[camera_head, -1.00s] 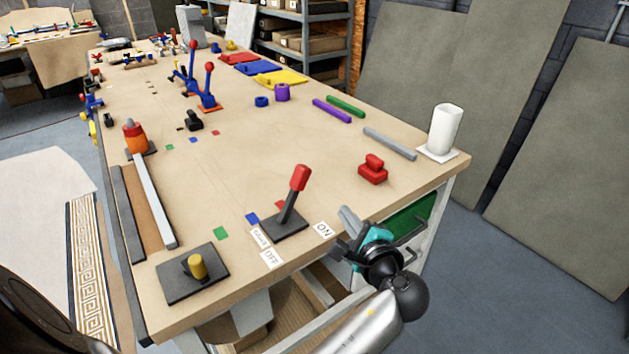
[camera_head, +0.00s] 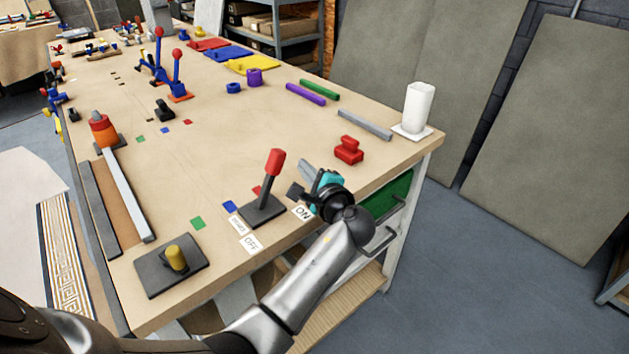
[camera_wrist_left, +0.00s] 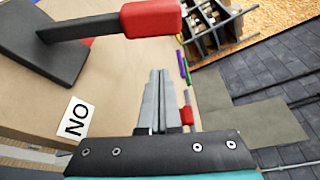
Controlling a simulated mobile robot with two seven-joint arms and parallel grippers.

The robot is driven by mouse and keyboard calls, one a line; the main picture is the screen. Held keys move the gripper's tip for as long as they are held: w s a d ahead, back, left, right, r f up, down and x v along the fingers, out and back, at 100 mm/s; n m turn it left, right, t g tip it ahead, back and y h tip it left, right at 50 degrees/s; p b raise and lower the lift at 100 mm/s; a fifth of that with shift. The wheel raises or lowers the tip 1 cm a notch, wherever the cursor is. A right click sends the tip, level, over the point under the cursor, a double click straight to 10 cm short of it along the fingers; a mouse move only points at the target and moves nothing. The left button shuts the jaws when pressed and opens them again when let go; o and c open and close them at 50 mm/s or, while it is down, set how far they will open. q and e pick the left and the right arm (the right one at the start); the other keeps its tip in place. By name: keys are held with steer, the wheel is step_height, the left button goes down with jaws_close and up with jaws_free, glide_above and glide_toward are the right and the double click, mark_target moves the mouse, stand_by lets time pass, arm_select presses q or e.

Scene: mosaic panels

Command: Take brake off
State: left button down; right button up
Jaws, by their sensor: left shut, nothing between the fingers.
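The brake lever has a red handle (camera_head: 275,163) on a dark stem, rising from a black base (camera_head: 262,211) near the table's front edge. It leans to the right, towards the side of the "ON" label (camera_head: 301,213); the "OFF" label (camera_head: 251,244) lies lower left. My left gripper (camera_head: 308,172) is shut and empty, just right of the red handle and apart from it. In the left wrist view, the closed fingers (camera_wrist_left: 155,95) point up the picture, with the red handle (camera_wrist_left: 152,18) beyond and to the upper left. My right gripper is not in view.
A yellow knob on a dark plate (camera_head: 175,257) stands left of the lever. A red block (camera_head: 348,150), a grey bar (camera_head: 365,125) and a white cylinder (camera_head: 418,108) are to the right. Blue levers with red knobs (camera_head: 177,68) stand farther back.

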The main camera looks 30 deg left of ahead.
mark_target(270, 179)
arm_select(q)
steer(key=shift+w+a+r, duration=0.1)
steer(key=shift+a, duration=0.45)
steer(key=shift+s+a+r+p, duration=0.25)
steer(key=shift+s+r+p, duration=0.15)
steer(key=shift+s, duration=0.35)
steer(key=shift+s+a+r+p, duration=0.25)
steer(key=shift+s+r+p, duration=0.15)
steer(key=shift+s, duration=0.3)
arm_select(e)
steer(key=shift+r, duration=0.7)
